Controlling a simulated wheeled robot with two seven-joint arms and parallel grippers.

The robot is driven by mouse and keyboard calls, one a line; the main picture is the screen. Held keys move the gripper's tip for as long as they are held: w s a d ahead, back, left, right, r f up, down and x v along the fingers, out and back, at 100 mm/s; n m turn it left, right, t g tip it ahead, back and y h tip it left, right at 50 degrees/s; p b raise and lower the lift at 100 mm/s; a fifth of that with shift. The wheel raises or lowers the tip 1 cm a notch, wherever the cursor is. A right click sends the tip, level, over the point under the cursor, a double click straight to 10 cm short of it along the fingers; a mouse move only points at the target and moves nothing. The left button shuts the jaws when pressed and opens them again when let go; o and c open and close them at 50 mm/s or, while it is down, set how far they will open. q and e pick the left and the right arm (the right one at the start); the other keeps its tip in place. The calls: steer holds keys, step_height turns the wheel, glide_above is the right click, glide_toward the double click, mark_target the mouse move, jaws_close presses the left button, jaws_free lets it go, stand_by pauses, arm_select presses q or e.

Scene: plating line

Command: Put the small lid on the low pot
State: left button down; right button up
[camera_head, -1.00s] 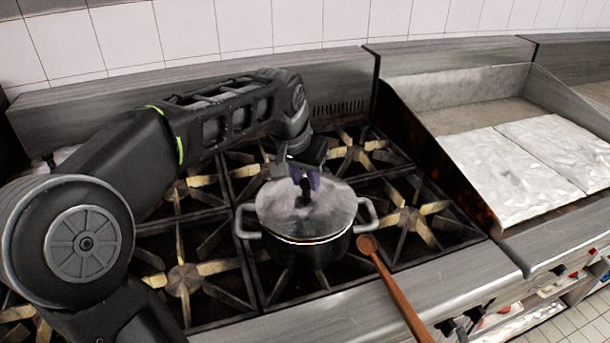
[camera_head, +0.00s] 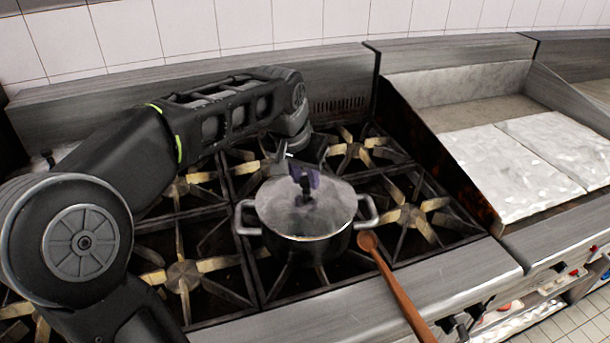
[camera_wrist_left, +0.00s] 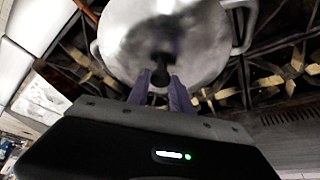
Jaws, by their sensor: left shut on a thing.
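The small lid (camera_head: 330,205) is a round, shiny grey metal disc with a dark knob at its middle. It lies over the mouth of the low pot (camera_head: 308,250), a dark pot with two grey side handles, on the stove. From the head I cannot tell whether the lid is fully seated. My left gripper (camera_head: 304,181), with purple fingertips, is shut on the lid's knob. In the left wrist view the purple fingers (camera_wrist_left: 161,85) meet the dark knob, and the lid (camera_wrist_left: 195,35) fills the top. My right gripper is in neither view.
The pot stands on a black gas stove with several brass-coloured burner grates (camera_head: 412,214). A wooden spoon (camera_head: 395,285) lies just right of the pot, its handle over the stove's front edge. A griddle (camera_head: 510,170) is at the right.

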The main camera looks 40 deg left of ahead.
arm_select(q)
steer(key=shift+f+b, duration=0.35)
stand_by(0.6)
steer(key=c, duration=1.1)
jaws_free()
steer(key=shift+o, duration=0.4)
steer(key=o, duration=0.4)
steer(key=shift+r, duration=0.1)
steer(key=shift+r+p, duration=3.15)
steer(key=shift+r, duration=0.8)
